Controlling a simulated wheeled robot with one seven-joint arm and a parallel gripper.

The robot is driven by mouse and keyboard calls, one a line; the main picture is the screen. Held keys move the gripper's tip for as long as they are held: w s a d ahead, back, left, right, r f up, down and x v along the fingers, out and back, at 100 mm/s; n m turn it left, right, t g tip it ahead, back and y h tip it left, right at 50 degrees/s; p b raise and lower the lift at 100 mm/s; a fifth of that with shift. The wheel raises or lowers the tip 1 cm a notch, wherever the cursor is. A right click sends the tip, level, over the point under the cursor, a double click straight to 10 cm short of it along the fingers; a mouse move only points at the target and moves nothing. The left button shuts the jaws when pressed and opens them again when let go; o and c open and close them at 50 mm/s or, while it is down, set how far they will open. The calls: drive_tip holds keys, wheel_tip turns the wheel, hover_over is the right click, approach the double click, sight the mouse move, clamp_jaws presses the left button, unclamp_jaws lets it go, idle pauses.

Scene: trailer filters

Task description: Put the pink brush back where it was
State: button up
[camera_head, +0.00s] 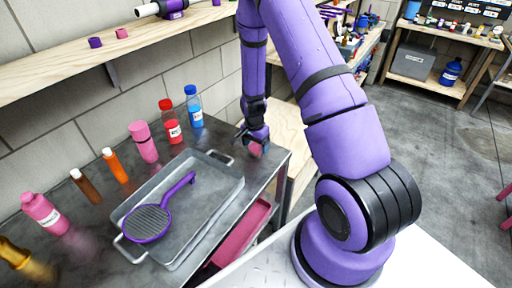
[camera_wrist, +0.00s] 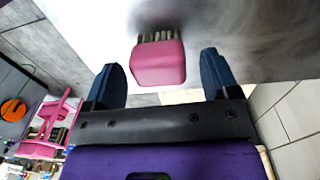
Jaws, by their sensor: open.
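The pink brush (camera_wrist: 159,64) shows in the wrist view, its bristles against a grey metal surface. My gripper (camera_wrist: 165,80) is open, with one dark blue finger on each side of the brush and a visible gap to each. In the head view my gripper (camera_head: 255,146) is at the far right end of the metal table, and a small bit of the pink brush (camera_head: 255,150) shows by the fingers. The head view is too small to show the contact.
A metal tray (camera_head: 213,236) holding a purple round pan-like tool (camera_head: 148,222) lies on the metal table (camera_head: 92,262). Several bottles, among them a blue one (camera_head: 194,108) and a red one (camera_head: 170,122), stand along the wall. A wooden shelf (camera_head: 60,72) runs above.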

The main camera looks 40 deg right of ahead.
wheel_tip(320, 180, up, 11)
wheel_tip(320, 180, up, 12)
drive_tip(key=n+t, duration=0.1)
drive_tip(key=n, duration=0.2)
hover_over(254, 145)
drive_tip(key=s+a, duration=0.2)
drive_tip(key=a, duration=0.2)
drive_tip(key=s+a+r+n+t, duration=0.25)
drive_tip(key=s+r, duration=0.25)
drive_tip(key=r, duration=0.6)
drive_tip(key=s+a+r+n, duration=0.2)
drive_tip(key=s+r, duration=0.2)
drive_tip(key=s, duration=0.2)
drive_tip(key=s+a+r+n+t, duration=0.1)
drive_tip(key=s+a+r+n, duration=0.1)
drive_tip(key=s, duration=0.5)
drive_tip(key=s+a+r+n+t, duration=0.1)
drive_tip(key=s+a+r+n, duration=0.1)
drive_tip(key=s+r+n, duration=0.2)
drive_tip(key=s+r, duration=0.2)
drive_tip(key=s, duration=0.1)
drive_tip(key=shift+y, duration=0.3)
